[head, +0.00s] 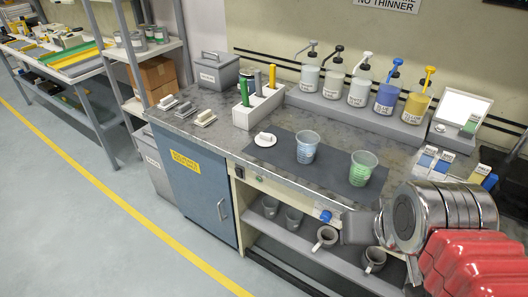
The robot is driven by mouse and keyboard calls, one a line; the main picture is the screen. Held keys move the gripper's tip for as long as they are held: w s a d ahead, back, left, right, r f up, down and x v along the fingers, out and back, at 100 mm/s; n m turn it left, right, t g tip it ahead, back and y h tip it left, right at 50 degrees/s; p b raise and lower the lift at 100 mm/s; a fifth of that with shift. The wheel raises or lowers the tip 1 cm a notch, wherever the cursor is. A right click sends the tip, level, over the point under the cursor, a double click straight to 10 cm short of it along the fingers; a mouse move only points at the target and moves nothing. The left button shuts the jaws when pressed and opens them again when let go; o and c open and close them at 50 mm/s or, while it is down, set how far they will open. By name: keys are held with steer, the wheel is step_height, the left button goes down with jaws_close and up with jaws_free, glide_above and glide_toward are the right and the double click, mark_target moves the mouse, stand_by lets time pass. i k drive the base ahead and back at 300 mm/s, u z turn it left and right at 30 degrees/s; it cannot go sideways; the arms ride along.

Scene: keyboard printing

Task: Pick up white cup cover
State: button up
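The white cup cover (265,139) is a flat white disc with a raised white grip on top. It lies on the dark mat (334,181), near the mat's left end. A clear cup with bluish contents (306,148) stands right of it, and a clear cup with green contents (362,168) stands further right. My gripper (357,228) seems to be the grey block at the end of my arm at the lower right, well apart from the cover.
Pump bottles (358,89) stand on a grey riser at the back. A white holder with upright tools (257,108) stands behind the cover. Stamp-like blocks (187,109) lie to the left. Mugs (325,236) sit on the shelf below. The mat's front edge is clear.

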mark_target(265, 140)
steer(key=k, duration=0.75)
steer(key=u, duration=0.4)
steer(key=i, duration=0.8)
steer(key=u, duration=0.65)
steer(key=i, duration=1.55)
steer(key=z, duration=0.25)
